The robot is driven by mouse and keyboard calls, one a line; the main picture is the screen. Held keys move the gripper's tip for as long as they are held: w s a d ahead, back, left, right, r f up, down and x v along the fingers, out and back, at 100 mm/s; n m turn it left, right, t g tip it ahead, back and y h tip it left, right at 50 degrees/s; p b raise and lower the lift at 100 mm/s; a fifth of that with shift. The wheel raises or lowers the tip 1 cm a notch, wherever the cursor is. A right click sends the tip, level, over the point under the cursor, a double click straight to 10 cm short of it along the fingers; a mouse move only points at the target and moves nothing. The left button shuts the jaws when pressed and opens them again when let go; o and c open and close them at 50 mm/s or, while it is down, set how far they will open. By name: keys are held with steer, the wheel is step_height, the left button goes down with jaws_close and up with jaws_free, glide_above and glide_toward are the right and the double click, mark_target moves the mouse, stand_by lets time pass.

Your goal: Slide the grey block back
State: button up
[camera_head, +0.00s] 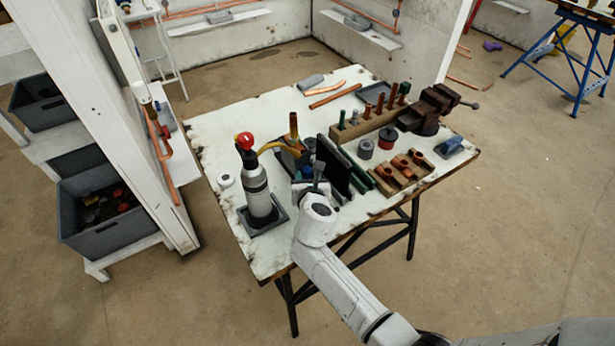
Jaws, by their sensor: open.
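A small grey block (311,81) lies at the far edge of the white worktable (240,120), left of a copper pipe piece. It is the plainest grey block in view, though I cannot be sure it is the task's one. My arm reaches in from the lower right, and my gripper (316,172) is over the near middle of the table, beside an upright dark panel (335,165). The gripper is open and well short of this grey block. The fingertips are small and partly hidden among the things there, and I see nothing held.
A red-topped gas bottle (257,190) stands in a dark tray left of my gripper. To the right are a wooden rack (366,127) with upright pipes, a vice (430,110) and a wooden block with copper fittings (403,172). The table's far left is clear.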

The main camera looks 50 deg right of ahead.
steer(key=v, duration=1)
steer(key=shift+s+a+r, duration=0.15)
steer(key=shift+s+a, duration=0.05)
